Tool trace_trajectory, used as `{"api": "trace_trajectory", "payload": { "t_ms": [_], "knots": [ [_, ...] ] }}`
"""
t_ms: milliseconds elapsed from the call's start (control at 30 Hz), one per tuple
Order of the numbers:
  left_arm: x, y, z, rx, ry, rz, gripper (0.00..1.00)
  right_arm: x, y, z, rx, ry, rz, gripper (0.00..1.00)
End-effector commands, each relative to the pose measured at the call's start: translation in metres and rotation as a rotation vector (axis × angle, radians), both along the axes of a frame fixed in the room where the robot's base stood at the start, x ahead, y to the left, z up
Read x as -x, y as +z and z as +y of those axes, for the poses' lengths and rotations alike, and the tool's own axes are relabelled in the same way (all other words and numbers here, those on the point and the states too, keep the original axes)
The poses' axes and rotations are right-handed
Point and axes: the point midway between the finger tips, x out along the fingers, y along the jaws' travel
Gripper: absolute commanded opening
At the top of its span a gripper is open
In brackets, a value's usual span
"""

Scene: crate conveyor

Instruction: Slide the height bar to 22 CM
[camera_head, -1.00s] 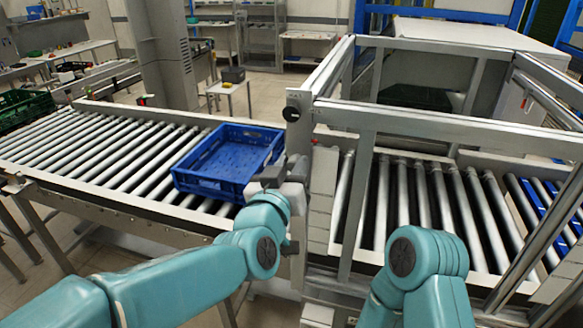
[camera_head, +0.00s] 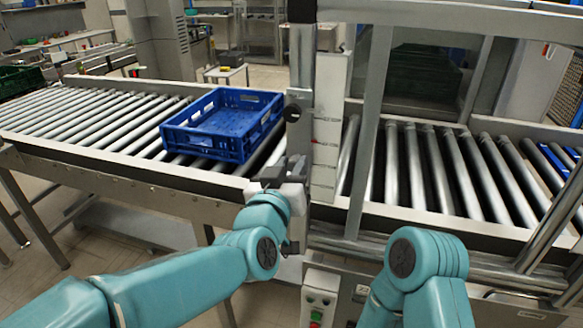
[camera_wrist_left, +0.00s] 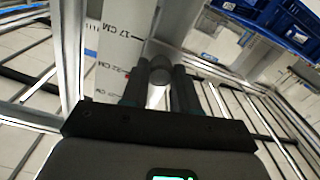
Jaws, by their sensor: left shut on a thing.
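The upright white scale (camera_head: 325,150) stands beside the metal post in the head view. In the left wrist view the scale (camera_wrist_left: 112,45) shows 17 CM farther up the picture and 22 CM nearer my fingers, with another mark partly covered below. My left gripper (camera_head: 284,172) is at the post, left of the scale. In the left wrist view its dark fingers are shut on a round grey handle (camera_wrist_left: 160,65), which appears close to the 22 CM label. The exact reading is unclear. My right gripper is out of view; only its teal arm shows.
A blue crate (camera_head: 222,122) sits on the roller conveyor (camera_head: 90,125) at left. More rollers (camera_head: 440,175) run behind the metal frame at right. A control box (camera_head: 320,300) with green and red buttons is below the post.

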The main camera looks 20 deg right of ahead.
Motion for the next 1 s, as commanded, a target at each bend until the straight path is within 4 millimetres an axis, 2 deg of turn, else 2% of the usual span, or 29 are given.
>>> {"api": "trace_trajectory", "payload": {
  "t_ms": [33,367,400,467,800,867,1000],
  "knots": [
    [0.0,-0.008,0.0,-0.003,-0.001,0.004,0.0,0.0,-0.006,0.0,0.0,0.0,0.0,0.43],
    [0.0,-0.006,0.0,-0.003,-0.001,0.005,0.0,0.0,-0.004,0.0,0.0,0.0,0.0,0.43],
    [0.0,-0.006,0.0,-0.003,-0.001,0.005,0.39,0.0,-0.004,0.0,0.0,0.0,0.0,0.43],
    [0.0,-0.006,0.0,-0.003,-0.001,0.005,0.55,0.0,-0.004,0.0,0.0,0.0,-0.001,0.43],
    [0.003,-0.005,0.002,-0.002,-0.001,0.002,0.55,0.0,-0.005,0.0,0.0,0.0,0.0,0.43],
    [0.008,-0.005,0.005,-0.001,0.0,0.002,0.55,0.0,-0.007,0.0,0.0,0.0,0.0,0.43],
    [0.031,-0.006,0.021,0.0,-0.001,0.001,0.55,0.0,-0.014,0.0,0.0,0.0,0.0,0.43]
  ]
}}
